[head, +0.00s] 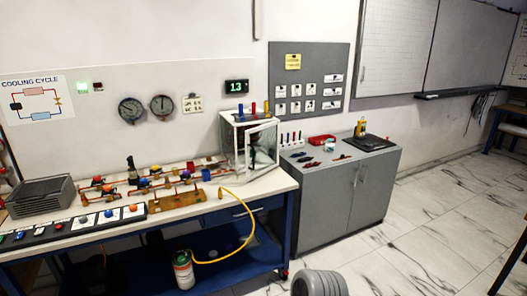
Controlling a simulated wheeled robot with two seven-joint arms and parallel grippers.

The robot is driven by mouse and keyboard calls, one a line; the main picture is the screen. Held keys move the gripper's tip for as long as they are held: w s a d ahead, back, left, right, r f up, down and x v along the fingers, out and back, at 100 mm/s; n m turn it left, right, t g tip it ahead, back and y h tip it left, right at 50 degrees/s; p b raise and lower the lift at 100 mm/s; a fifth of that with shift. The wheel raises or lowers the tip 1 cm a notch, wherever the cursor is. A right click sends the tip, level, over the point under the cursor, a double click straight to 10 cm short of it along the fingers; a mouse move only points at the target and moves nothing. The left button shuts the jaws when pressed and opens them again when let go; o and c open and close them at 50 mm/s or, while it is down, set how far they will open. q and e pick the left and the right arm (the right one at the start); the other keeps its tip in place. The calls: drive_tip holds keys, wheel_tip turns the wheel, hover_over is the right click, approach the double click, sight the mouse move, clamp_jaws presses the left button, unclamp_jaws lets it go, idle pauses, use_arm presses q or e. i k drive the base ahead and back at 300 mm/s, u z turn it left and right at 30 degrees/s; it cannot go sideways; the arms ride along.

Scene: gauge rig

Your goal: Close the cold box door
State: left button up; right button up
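The cold box (229,142) is a white-framed box with clear panes. It stands at the right end of the workbench in the head view. Its white-framed clear door (247,153) is on the front right side and appears to stand open at an angle. The exact opening angle is hard to tell at this size. A dark shape shows inside the box, too small to make out. Neither of my grippers is in view, and nothing is touching the door.
Bottles in blue, red and yellow (253,107) stand on the box. The workbench (285,186) carries pipework left of it, and a yellow hose (252,222) hangs from its front edge. A grey cabinet (335,205) stands right. The tiled floor (430,220) at right is clear.

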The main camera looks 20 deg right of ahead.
sight(249, 178)
drive_tip(key=k, duration=0.65)
drive_tip(key=z, duration=0.7)
drive_tip(key=i, duration=0.9)
drive_tip(key=z, duration=0.5)
drive_tip(key=i, duration=1.25)
drive_tip(key=u, duration=0.65)
